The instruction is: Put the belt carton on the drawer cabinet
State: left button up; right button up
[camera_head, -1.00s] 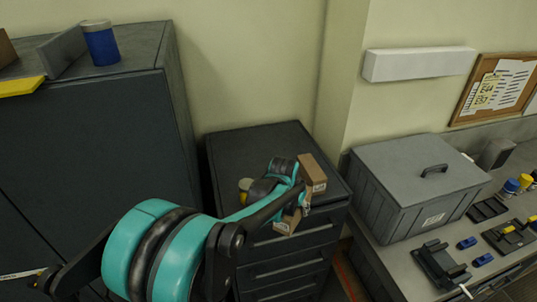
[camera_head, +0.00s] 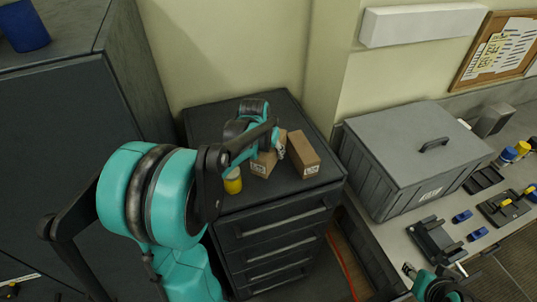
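The dark drawer cabinet (camera_head: 205,122) stands against the wall in the middle of the head view. Two brown cartons are at its top: a left carton (camera_head: 263,168) and a right carton (camera_head: 303,160). I cannot read their labels to tell which is the belt carton. My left gripper (camera_head: 280,150) is over the cabinet top, at the left carton and partly covering it. The fingers are too small to show whether they still grip it. The right carton stands just right of the gripper. Part of my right gripper (camera_head: 438,284) shows at the bottom right; its fingers are unclear.
A yellow canister (camera_head: 233,182) stands at the cabinet's left front, partly behind my arm. A tall dark cabinet (camera_head: 85,120) is at the left. A grey lidded bin (camera_head: 400,185) sits on the bench at the right, beside black fixtures (camera_head: 435,242) and small blue parts (camera_head: 462,216).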

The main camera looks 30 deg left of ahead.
pick_arm(q)
jog(key=f, duration=0.4)
jog(key=shift+w+a, duration=0.15)
jog(key=shift+w, duration=0.15)
jog(key=shift+s+f, duration=0.15)
jog(key=shift+f, duration=0.1)
jog(key=shift+f, duration=0.15)
jog(key=o, duration=1.4)
jog(key=shift+o, duration=0.2)
